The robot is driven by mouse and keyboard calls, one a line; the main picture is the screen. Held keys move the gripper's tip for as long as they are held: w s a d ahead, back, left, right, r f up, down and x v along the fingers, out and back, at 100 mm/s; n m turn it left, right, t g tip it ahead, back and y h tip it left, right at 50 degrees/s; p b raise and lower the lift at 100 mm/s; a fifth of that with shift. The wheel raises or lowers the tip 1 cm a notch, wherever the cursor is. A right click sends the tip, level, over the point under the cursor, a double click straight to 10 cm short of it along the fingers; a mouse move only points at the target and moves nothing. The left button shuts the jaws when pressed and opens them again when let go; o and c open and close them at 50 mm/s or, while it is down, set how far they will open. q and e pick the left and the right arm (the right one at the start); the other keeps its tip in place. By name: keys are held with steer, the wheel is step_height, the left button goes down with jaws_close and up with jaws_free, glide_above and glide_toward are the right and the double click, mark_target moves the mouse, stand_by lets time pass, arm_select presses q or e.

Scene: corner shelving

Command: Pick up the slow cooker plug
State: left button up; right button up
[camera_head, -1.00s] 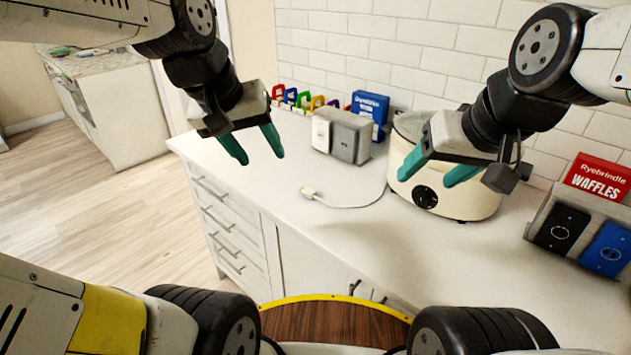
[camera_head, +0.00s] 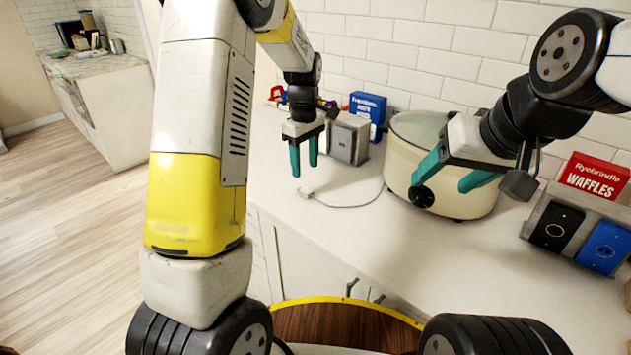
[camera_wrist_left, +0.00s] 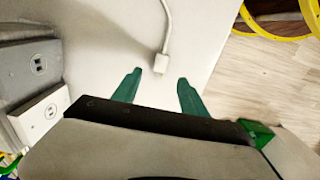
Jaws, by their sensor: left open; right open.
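The slow cooker plug (camera_head: 306,192) is a small white plug lying on the white counter, joined by a pale cord to the cream slow cooker (camera_head: 398,165). The plug also shows in the left wrist view (camera_wrist_left: 161,62), just beyond and between the fingertips. My left gripper (camera_head: 304,171) is open and empty, pointing down above the counter close to the plug; it also shows in the left wrist view (camera_wrist_left: 158,84). My right gripper (camera_head: 445,184) is open, in front of the slow cooker in the head view, hiding part of it.
A grey and white outlet box (camera_head: 350,140) stands behind my left gripper, with a blue box (camera_head: 368,108) behind it. A red waffles box (camera_head: 594,176) and a holder with a blue panel (camera_head: 604,247) stand at the right. The counter's front middle is clear.

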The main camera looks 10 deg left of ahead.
mark_target(306, 190)
arm_select(q)
step_height(306, 190, down, 7)
steer(key=shift+s+d+f, duration=0.15)
steer(key=shift+f, duration=0.05)
stand_by(0.3)
jaws_close()
